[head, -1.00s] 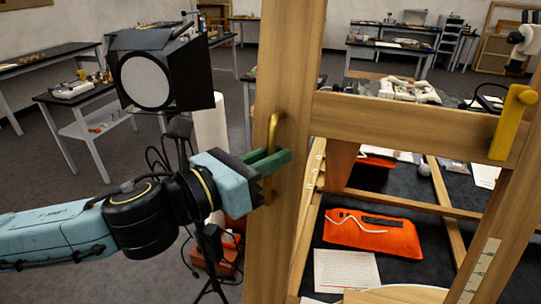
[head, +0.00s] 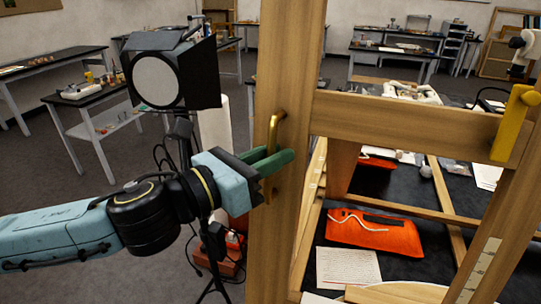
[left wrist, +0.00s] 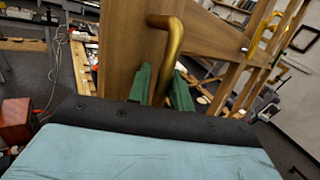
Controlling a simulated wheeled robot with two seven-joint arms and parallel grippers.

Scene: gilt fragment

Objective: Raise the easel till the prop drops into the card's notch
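The wooden easel (head: 285,60) stands close in front of me, with an upright post at left and a crossbar. A brass handle (head: 273,135) is fixed to the left post; it also shows in the left wrist view (left wrist: 172,48). A pale, marked strip (head: 484,270) lies along a slanted wooden member at lower right. I cannot make out the prop meeting a notch. My right gripper is out of view.
Behind the frame, a dark tabletop holds an orange pouch (head: 373,232) and a written sheet (head: 347,268). A studio lamp (head: 172,75) on a stand is behind my left arm. Work tables (head: 105,105) stand farther back, with open floor between them.

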